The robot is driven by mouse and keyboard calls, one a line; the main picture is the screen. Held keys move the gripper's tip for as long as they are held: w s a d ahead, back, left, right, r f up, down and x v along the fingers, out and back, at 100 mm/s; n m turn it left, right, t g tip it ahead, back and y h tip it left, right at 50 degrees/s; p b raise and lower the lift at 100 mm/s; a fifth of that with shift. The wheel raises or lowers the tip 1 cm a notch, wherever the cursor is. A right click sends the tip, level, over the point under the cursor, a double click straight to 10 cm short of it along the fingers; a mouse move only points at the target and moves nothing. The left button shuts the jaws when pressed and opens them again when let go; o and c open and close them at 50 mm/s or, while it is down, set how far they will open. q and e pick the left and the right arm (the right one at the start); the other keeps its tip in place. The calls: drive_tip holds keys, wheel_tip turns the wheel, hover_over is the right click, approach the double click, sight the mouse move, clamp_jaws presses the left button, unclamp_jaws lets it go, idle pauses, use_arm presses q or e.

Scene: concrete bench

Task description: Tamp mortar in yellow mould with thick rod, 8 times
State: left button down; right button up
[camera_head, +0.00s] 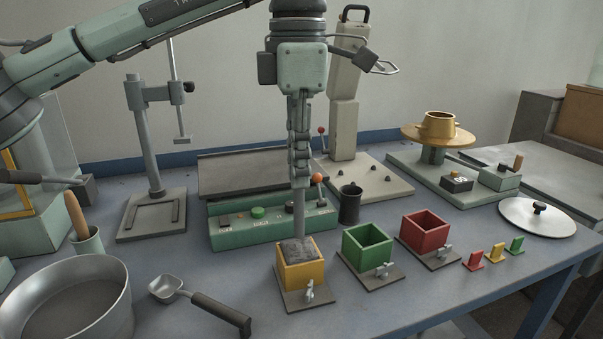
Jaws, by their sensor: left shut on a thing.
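The yellow mould (313,273) stands on a small dark base plate with a wing nut at the front centre of the bench. Grey mortar (298,251) fills it and heaps slightly at the top. My left gripper (300,178) points straight down above this mould and is shut on the thick rod (299,215). The grey rod hangs upright, and its lower end meets the mortar in the picture; I cannot tell how deep it sits. The gripper hides the rod's upper part. My right gripper is not in view.
A green mould (368,248) and a red mould (425,232) stand empty to the right. A green machine (235,233) and a black cup (350,205) are close behind. A metal pan (115,290) and a scoop (215,310) lie at the front left.

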use_arm(q)
drive_tip(key=shift+f, duration=0.1)
idle(0.8)
